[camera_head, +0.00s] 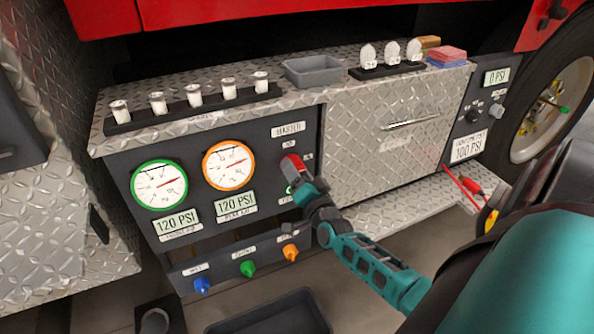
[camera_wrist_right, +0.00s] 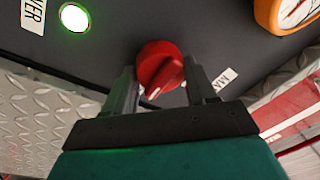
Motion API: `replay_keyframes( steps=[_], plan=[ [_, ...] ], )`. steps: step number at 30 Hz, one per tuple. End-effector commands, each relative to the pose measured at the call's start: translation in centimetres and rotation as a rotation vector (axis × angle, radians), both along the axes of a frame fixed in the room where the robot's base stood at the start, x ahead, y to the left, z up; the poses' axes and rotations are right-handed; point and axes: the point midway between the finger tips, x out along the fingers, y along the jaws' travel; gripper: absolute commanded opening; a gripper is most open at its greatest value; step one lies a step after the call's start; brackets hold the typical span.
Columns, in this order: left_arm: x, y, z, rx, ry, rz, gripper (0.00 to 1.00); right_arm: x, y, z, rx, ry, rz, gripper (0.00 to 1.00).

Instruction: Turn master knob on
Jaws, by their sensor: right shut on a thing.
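The red master knob (camera_head: 290,163) is on the dark gauge panel (camera_head: 262,140), under the MASTER label (camera_head: 288,129). My right gripper (camera_head: 298,178) reaches it from the lower right and partly hides it. In the right wrist view, the red knob (camera_wrist_right: 160,66) sits between the two fingers of my right gripper (camera_wrist_right: 161,82), which is shut on it. The knob's pale marker points to the lower left in that view. A round light (camera_wrist_right: 74,17) near the knob glows green. My left gripper is not in view.
Two round gauges, green-rimmed (camera_head: 159,185) and orange-rimmed (camera_head: 229,165), read 120 PSI. Blue, green and orange knobs (camera_head: 290,252) sit below. A diamond-plate drawer (camera_head: 385,150) is right of the panel. A dark tray (camera_head: 270,318) lies below.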

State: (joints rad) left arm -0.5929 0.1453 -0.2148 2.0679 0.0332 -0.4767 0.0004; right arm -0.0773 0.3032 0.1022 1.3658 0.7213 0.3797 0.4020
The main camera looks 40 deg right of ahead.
Motion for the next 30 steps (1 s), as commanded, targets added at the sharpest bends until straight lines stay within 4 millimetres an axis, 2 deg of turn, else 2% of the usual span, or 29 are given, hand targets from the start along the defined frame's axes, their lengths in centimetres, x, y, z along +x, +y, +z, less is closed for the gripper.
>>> replay_keyframes(
  steps=[13, 14, 15, 21, 30],
  plan=[
    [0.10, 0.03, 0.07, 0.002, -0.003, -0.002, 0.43, -0.01, 0.15, -0.15, 0.011, 0.000, 0.002, 0.26],
    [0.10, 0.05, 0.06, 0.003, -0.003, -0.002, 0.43, -0.01, 0.15, -0.15, 0.011, -0.001, 0.003, 0.58],
    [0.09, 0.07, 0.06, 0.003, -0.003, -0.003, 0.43, -0.01, 0.15, -0.15, 0.011, 0.000, 0.002, 0.62],
    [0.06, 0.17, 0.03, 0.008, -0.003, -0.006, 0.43, -0.01, 0.08, -0.08, 0.009, -0.001, 0.001, 0.81],
    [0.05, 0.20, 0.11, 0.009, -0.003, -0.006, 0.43, -0.24, 0.12, -0.04, 0.009, -0.002, 0.000, 0.81]
  ],
)
